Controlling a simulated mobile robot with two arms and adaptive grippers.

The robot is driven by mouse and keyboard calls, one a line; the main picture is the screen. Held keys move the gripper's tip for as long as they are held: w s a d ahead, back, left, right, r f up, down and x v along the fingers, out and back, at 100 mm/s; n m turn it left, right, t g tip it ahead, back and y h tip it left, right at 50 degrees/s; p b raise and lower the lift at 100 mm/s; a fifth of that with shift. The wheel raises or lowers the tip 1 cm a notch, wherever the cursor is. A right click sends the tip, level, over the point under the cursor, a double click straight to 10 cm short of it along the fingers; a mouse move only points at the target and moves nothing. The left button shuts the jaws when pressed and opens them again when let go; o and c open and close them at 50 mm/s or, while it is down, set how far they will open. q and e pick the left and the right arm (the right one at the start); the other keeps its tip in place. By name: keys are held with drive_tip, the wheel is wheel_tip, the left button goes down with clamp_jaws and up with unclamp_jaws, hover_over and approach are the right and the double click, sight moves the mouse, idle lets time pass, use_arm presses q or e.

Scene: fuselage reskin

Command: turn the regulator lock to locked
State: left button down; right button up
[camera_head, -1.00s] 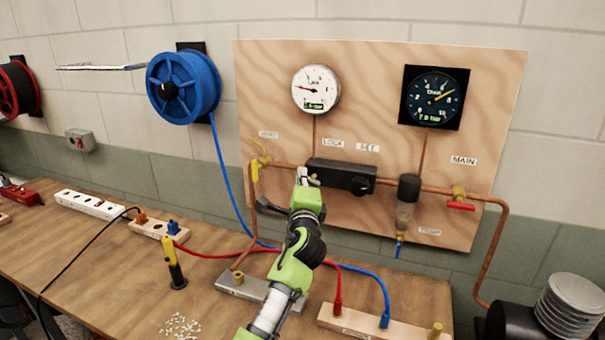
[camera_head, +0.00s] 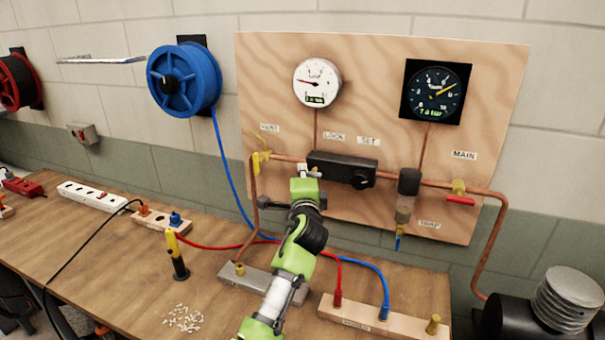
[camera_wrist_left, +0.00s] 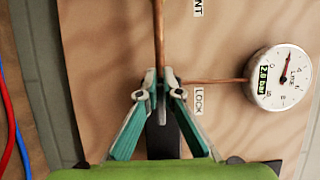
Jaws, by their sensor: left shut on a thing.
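The black regulator block (camera_head: 341,168) sits on the copper pipe of the wooden panel, with a round knob (camera_head: 363,180) at its right end. The LOCK label (camera_head: 334,136) is above its left part and the SET label (camera_head: 367,139) is to the right of that. My left gripper (camera_head: 309,171) is at the block's left end, below the LOCK label. In the left wrist view its fingertips (camera_wrist_left: 163,84) are closed together on the regulator lock, which they mostly hide. The lock's position cannot be read. My right gripper is in neither view.
A white gauge (camera_head: 317,83) and a dark gauge (camera_head: 435,90) hang above the pipe. A yellow vent valve (camera_head: 261,160) is left of the gripper and the red main valve handle (camera_head: 460,201) is far right. Red and blue leads cross the bench below.

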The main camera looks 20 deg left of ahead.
use_arm(q)
drive_tip(key=c, duration=2.2)
unclamp_jaws()
drive_tip(key=v, duration=1.2)
drive_tip(key=shift+f, duration=0.1)
